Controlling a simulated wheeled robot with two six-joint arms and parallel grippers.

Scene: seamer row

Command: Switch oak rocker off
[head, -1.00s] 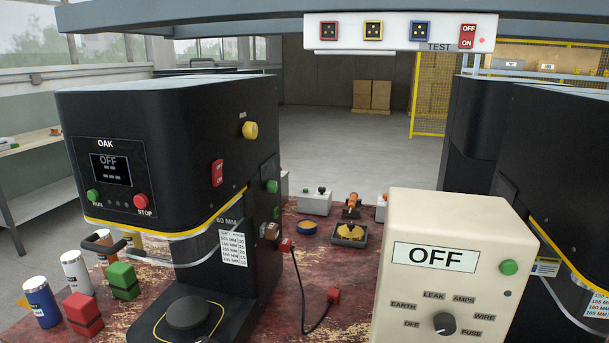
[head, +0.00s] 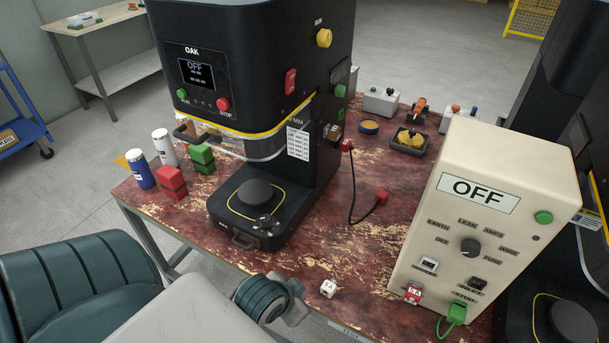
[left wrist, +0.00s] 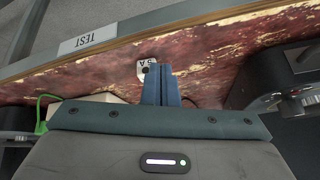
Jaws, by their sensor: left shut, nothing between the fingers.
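The oak machine (head: 245,25) is a black seamer labelled OAK at the back left of the table. Its display (head: 197,74) reads OFF. Its red rocker (head: 290,82) sits on the side face, right of the display panel. I cannot tell which way the rocker is tipped. My left arm comes in low at the left in the head view, well below and in front of the rocker. In the left wrist view my left gripper (left wrist: 161,68) has its two blue fingers together and empty, near a small white block. My right gripper is not in view.
A white block (head: 328,288) lies near the table's front edge. A cream tester (head: 487,200) reading OFF stands to the right. A red-ended black cable (head: 352,200) lies between. A yellow knob (head: 323,38) is above the rocker.

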